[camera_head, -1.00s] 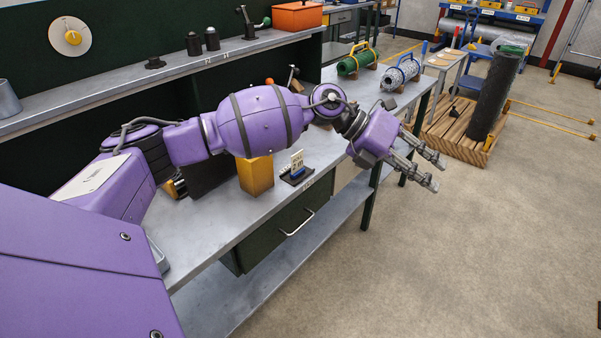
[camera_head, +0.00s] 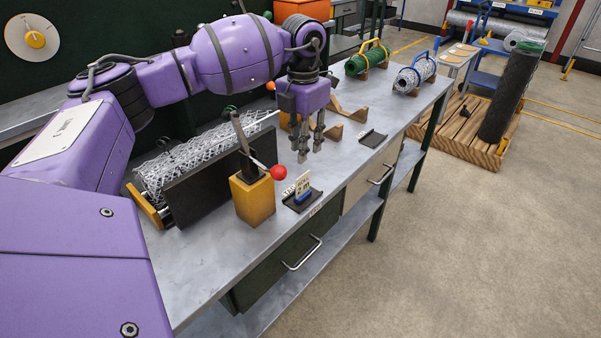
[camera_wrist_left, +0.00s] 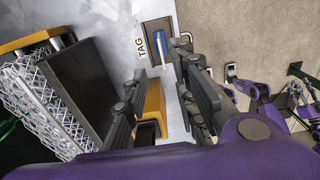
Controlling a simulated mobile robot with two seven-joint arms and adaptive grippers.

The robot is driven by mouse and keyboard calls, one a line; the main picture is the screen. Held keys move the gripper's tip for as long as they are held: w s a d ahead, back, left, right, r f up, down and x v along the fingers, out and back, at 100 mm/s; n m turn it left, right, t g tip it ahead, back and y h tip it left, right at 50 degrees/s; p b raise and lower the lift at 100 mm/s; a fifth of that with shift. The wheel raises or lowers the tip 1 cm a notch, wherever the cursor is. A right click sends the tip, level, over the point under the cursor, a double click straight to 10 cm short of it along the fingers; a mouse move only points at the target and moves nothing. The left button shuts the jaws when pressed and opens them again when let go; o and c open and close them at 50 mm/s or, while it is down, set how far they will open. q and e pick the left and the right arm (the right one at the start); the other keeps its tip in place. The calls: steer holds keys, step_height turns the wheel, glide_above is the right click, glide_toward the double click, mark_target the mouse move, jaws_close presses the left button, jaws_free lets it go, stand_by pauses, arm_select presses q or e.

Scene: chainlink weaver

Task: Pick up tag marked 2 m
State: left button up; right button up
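In the head view the pale tag (camera_head: 302,184) stands upright in a small black holder (camera_head: 300,202) with a blue piece, near the bench's front edge. Its lettering looks like "2 m" but is small. My left gripper (camera_head: 311,152) points down over the bench, behind and above the tag, apart from it. Its fingers are spread and empty. In the left wrist view the gripper (camera_wrist_left: 160,95) shows parted fingers, with the holder (camera_wrist_left: 158,35) and blue piece beyond them. Purple and grey parts at that view's right edge seem to be my right arm; its finger state is unclear.
A yellow block (camera_head: 252,200) with a red-knobbed lever stands left of the tag. Behind it is a wire-mesh roll (camera_head: 195,160) at a dark plate. A small black holder (camera_head: 373,139) lies to the right. Bare bench (camera_head: 345,165) separates the holders.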

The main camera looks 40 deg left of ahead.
mark_target(303, 175)
arm_select(q)
steer(key=shift+s+d+f, duration=0.1)
steer(key=shift+s+f, duration=0.05)
steer(key=shift+f, duration=1.4)
step_height(303, 175, down, 4)
steer(key=shift+r+p, duration=0.15)
steer(key=shift+p, duration=0.3)
steer(key=shift+f, duration=0.4)
arm_select(e)
steer(key=shift+s+d+r, duration=0.1)
steer(key=shift+r, duration=0.15)
arm_select(q)
steer(key=shift+c, duration=0.4)
jaws_close()
